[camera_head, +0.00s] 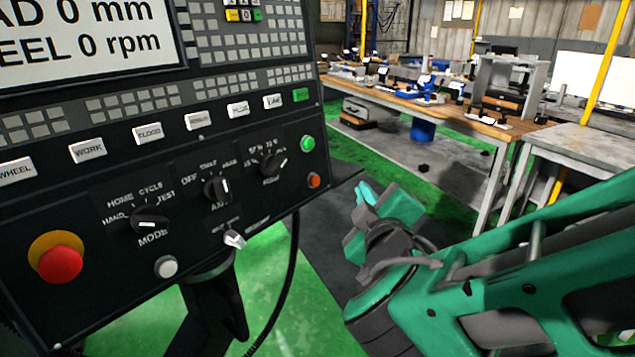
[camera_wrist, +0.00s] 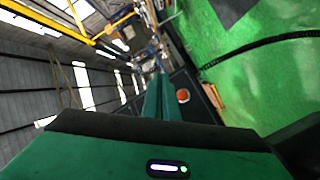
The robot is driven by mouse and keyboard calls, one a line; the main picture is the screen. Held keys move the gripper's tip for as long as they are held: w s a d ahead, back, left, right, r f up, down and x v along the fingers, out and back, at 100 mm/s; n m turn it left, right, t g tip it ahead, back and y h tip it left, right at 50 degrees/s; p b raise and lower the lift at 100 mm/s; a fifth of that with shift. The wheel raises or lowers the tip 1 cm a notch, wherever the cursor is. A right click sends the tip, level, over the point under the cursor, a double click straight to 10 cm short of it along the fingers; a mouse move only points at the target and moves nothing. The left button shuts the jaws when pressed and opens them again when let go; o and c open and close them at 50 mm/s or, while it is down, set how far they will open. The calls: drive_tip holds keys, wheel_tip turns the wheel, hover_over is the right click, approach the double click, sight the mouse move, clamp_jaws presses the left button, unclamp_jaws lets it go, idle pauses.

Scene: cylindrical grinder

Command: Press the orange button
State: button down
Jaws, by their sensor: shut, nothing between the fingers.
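The orange button (camera_head: 314,181) is a small round button near the right edge of the dark control panel (camera_head: 150,290), below a green button (camera_head: 307,144). In the wrist view, an orange round button (camera_wrist: 183,96) shows on a dark surface just right of my fingers. My gripper (camera_head: 364,193) is teal, to the right of the panel and the orange button in the head view. Its fingers are shut and empty. In the wrist view my gripper (camera_wrist: 162,78) appears as one narrow green shape pointing away. I see no contact with the button, which is unobstructed in both views.
The panel also has a large red mushroom button (camera_head: 61,263), a white button (camera_head: 166,266), a small lever switch (camera_head: 234,240) and several rotary knobs. A black cable (camera_head: 290,280) hangs below the panel. A wooden workbench (camera_head: 440,112) stands behind on the right.

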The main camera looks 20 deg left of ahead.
sight(314, 181)
drive_tip(key=w+a+f, duration=0.1)
drive_tip(key=w+a, duration=0.1)
drive_tip(key=a, duration=0.6)
drive_tip(key=shift+w+f, duration=0.3)
drive_tip(key=shift+w, duration=0.05)
drive_tip(key=shift+a, duration=0.2)
idle(1.7)
drive_tip(key=shift+a, duration=0.3)
drive_tip(key=shift+w+a+f, duration=0.1)
drive_tip(key=shift+w+a, duration=0.05)
drive_tip(key=shift+a, duration=0.2)
idle(0.8)
idle(0.3)
drive_tip(key=shift+s+d, duration=0.25)
drive_tip(key=shift+d, duration=0.5)
